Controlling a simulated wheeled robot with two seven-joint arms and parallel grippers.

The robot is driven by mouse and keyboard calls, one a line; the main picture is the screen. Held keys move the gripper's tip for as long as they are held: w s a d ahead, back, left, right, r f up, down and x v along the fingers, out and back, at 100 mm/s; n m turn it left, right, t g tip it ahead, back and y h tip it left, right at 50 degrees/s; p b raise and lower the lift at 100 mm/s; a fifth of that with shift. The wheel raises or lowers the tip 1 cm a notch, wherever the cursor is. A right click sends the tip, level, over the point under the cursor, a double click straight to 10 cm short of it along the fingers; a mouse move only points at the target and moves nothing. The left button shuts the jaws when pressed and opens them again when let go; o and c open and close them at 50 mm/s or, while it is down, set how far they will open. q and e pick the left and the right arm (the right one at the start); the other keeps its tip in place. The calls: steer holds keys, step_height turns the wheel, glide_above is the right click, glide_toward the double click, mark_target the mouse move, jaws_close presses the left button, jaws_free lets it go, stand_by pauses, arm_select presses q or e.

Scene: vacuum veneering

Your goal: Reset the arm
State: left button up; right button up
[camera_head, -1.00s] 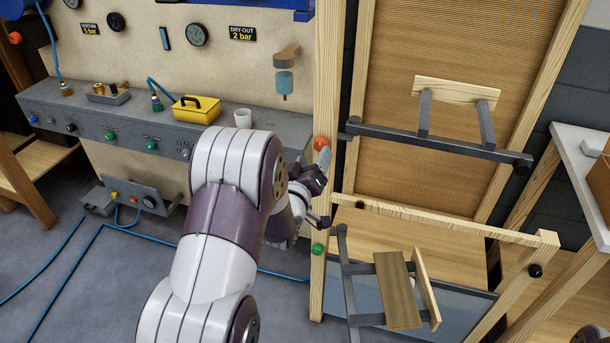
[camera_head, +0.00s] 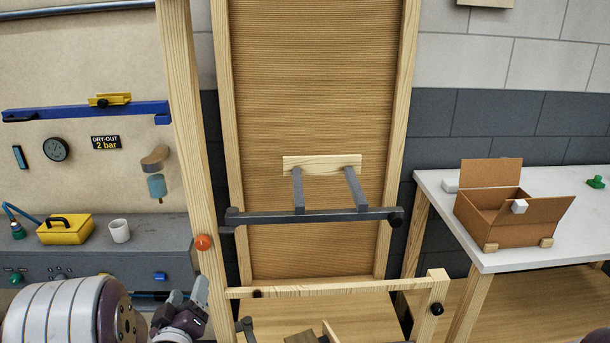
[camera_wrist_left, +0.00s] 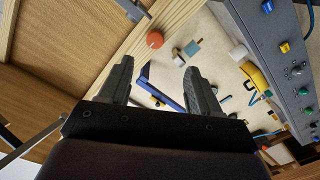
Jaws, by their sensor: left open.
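My left arm (camera_head: 65,312) comes in at the bottom left of the head view. Its gripper (camera_head: 190,305) is low, just in front of the wooden frame post (camera_head: 188,150) and below the orange knob (camera_head: 204,243). In the left wrist view the two dark fingers of this gripper (camera_wrist_left: 158,85) stand apart with nothing between them. The orange knob also shows beyond the fingers in that view (camera_wrist_left: 155,39), apart from them. My right gripper is in neither view.
A wooden frame with a grey crossbar (camera_head: 310,216) fills the middle. A yellow toolbox (camera_head: 66,230) and a white cup (camera_head: 119,231) sit on the grey console (camera_head: 150,258). An open cardboard box (camera_head: 482,221) stands on the white table (camera_head: 440,185) at right.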

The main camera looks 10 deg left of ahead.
arm_select(q)
steer(key=s+f+m+g, duration=0.2)
steer(key=s+f+g, duration=0.1)
steer(key=f+g, duration=0.4)
steer(key=s+d+m+g+h+p, duration=0.3)
steer(key=s+d+g+p, duration=0.2)
steer(key=s, duration=0.2)
steer(key=s+d+r+m+g+h+p, duration=0.1)
steer(key=s+d+r+m+g+p, duration=0.2)
steer(key=d+r, duration=0.5)
steer(key=shift+s+d+r+m+g+p, duration=0.2)
steer(key=shift+s+d+m+g+p, duration=0.15)
steer(key=shift+s+m+p, duration=0.5)
